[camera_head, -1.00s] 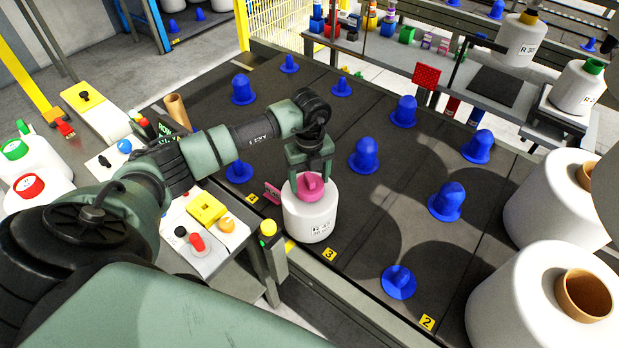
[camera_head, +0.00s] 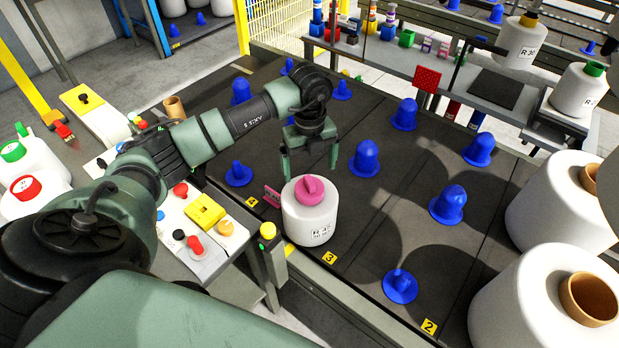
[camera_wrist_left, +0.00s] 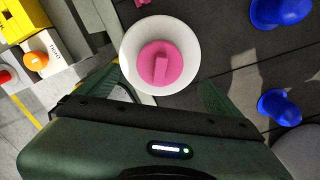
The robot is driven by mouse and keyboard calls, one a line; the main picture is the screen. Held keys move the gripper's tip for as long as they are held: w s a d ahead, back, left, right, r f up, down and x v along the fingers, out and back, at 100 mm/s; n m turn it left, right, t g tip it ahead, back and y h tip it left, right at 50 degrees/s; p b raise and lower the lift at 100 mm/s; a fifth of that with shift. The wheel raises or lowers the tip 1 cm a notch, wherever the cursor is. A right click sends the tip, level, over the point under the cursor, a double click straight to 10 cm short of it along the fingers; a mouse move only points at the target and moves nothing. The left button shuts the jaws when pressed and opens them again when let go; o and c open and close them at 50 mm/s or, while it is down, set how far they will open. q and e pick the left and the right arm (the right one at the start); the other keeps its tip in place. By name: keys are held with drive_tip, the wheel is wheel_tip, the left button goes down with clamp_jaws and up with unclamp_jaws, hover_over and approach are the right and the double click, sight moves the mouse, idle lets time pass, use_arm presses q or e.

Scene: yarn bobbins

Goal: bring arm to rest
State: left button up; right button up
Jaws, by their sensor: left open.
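My left gripper (camera_head: 309,165) is open and empty, just above and behind a white bobbin with a pink top (camera_head: 309,222). The bobbin stands upright on the dark table near its front edge, by the yellow label 3. In the left wrist view the bobbin (camera_wrist_left: 160,56) shows from above, beyond the spread fingers of the gripper (camera_wrist_left: 163,92). The fingers do not touch its pink top. My right gripper is not in view.
Several blue pegs (camera_head: 365,159) stand on the dark table (camera_head: 395,225). Large white bobbins (camera_head: 535,300) stand at the right. A side table with buttons and a yellow block (camera_head: 205,210) is at the left. A shelf with more bobbins lies behind.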

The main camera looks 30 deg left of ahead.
use_arm(q)
drive_tip(key=shift+r, duration=0.85)
